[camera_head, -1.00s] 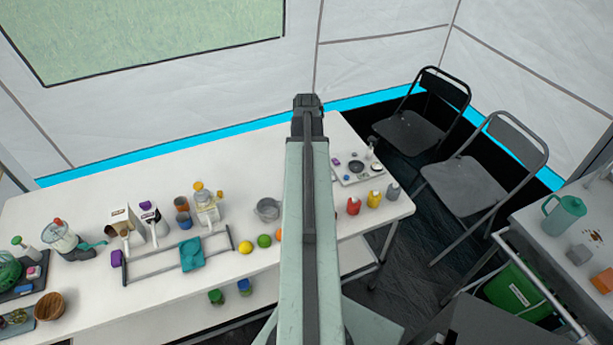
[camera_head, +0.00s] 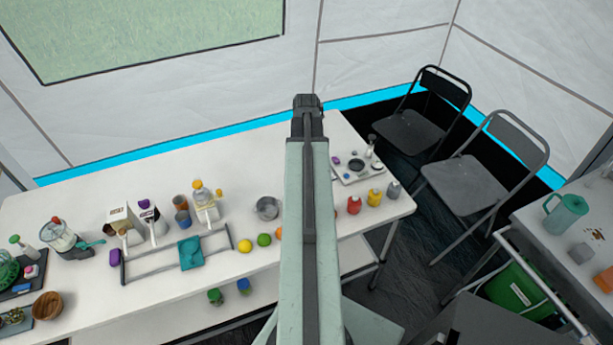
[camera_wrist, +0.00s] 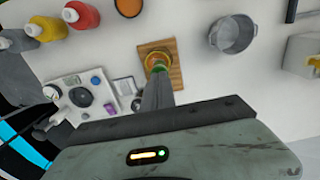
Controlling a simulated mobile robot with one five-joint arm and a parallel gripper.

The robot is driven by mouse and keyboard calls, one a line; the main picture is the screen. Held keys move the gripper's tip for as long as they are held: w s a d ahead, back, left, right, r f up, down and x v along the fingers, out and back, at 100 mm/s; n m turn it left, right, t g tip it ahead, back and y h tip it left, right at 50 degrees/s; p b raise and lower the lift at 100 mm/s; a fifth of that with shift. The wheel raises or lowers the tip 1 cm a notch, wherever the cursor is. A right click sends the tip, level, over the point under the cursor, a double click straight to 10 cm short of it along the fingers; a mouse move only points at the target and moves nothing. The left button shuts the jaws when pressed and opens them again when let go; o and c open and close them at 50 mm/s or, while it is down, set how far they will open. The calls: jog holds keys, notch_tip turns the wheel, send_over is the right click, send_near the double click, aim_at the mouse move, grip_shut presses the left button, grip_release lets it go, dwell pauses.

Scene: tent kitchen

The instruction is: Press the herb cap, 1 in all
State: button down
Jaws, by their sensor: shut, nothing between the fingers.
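In the wrist view a small round thing with an orange-brown rim and green inside, which looks like the herb cap (camera_wrist: 157,57), sits on a wooden board (camera_wrist: 176,76). My gripper (camera_wrist: 158,72) is shut and empty, its tips at the near side of the green part in the picture. I cannot tell whether they touch it. In the head view my arm hides the cap and board, and my gripper (camera_head: 307,102) shows only as a dark end at the top of the arm.
A metal pot (camera_head: 268,208) stands left of my arm. Red (camera_head: 354,205) and yellow (camera_head: 375,197) bottles stand to the right, near a tray of small items (camera_head: 346,175). Fruit (camera_head: 264,240) lies near the front edge. Folding chairs (camera_head: 468,185) stand beyond the table.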

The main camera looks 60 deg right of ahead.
jog(key=shift+f+b, duration=0.45)
jog(key=shift+f, duration=0.15)
jog(key=shift+r, duration=0.1)
dwell(0.3)
jog(key=shift+r+p, duration=0.4)
jog(key=shift+p, duration=0.1)
notch_tip(320, 180, up, 6)
jog(key=p, duration=0.6)
jog(key=shift+r, duration=0.15)
